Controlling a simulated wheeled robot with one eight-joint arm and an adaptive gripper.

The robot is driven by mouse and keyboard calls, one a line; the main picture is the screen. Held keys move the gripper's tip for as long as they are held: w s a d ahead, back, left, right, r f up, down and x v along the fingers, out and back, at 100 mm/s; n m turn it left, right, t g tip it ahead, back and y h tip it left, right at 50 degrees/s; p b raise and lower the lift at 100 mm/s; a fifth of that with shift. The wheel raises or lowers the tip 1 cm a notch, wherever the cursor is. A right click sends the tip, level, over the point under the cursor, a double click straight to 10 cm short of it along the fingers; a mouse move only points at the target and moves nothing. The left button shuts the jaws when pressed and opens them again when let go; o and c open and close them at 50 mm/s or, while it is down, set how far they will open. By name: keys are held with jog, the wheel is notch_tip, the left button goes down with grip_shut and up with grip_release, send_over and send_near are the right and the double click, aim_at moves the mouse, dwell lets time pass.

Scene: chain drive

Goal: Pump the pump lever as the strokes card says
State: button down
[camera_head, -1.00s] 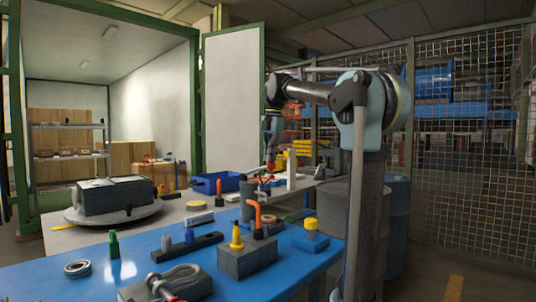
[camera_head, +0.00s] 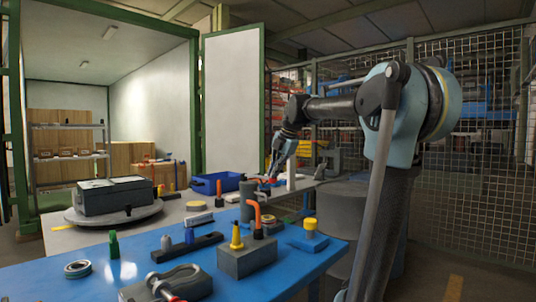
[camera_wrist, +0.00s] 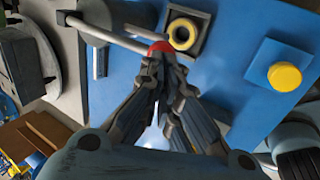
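The pump lever shows in the wrist view as a grey rod (camera_wrist: 105,32) with a red knob (camera_wrist: 160,48) at its end. My gripper (camera_wrist: 160,60) has its fingertips together at the red knob and appears closed on it; the fingers partly hide the knob. In the head view my gripper (camera_head: 272,178) is low over the far part of the bench, beside a white post (camera_head: 291,172). The lever is small and partly hidden there. I cannot make out a strokes card in either view.
The near blue bench (camera_head: 205,262) holds a grey block with a yellow cone (camera_head: 237,237), an orange bent handle (camera_head: 256,212), a yellow knob on a blue plate (camera_head: 311,226) and a clamp (camera_head: 172,283). A dark box (camera_head: 115,195) sits on a turntable at left. Mesh fencing (camera_head: 475,150) stands at right.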

jog(key=shift+f, duration=0.2)
jog(key=v, duration=1.4)
jog(key=shift+w+a+r, duration=0.2)
jog(key=shift+r, duration=0.05)
